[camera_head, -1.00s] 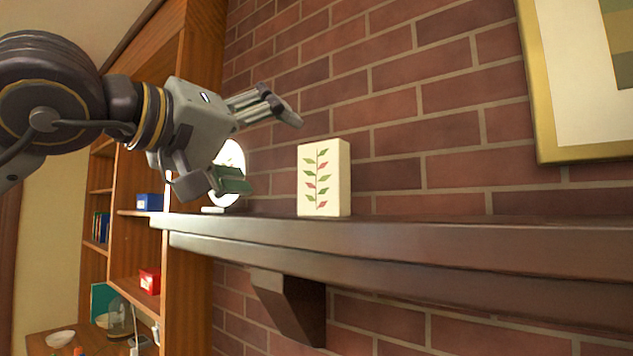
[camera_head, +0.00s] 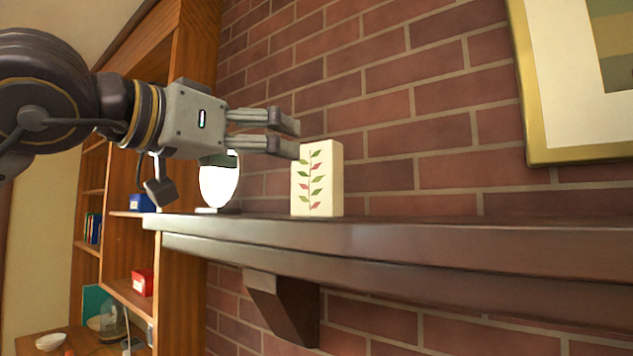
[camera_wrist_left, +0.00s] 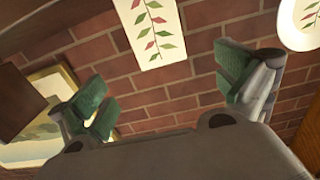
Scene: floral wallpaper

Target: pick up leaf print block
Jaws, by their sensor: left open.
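The leaf print block (camera_head: 318,180) is a cream upright block with a sprig of red and green leaves on its face. It stands on the dark wooden mantel shelf (camera_head: 420,236) against the brick wall. My left gripper (camera_head: 292,136) is at the block's upper left, its fingers pointing right toward the block's top corner. In the left wrist view the block (camera_wrist_left: 152,32) shows upside down at the top, between and beyond the spread green-padded fingers (camera_wrist_left: 165,88). The gripper is open and empty. My right gripper is not in view.
A white oval object (camera_head: 219,184) stands on the shelf left of the block, partly behind my gripper. A gold-framed picture (camera_head: 530,130) hangs at the right. A wooden bookcase (camera_head: 180,90) stands at the left. The shelf right of the block is clear.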

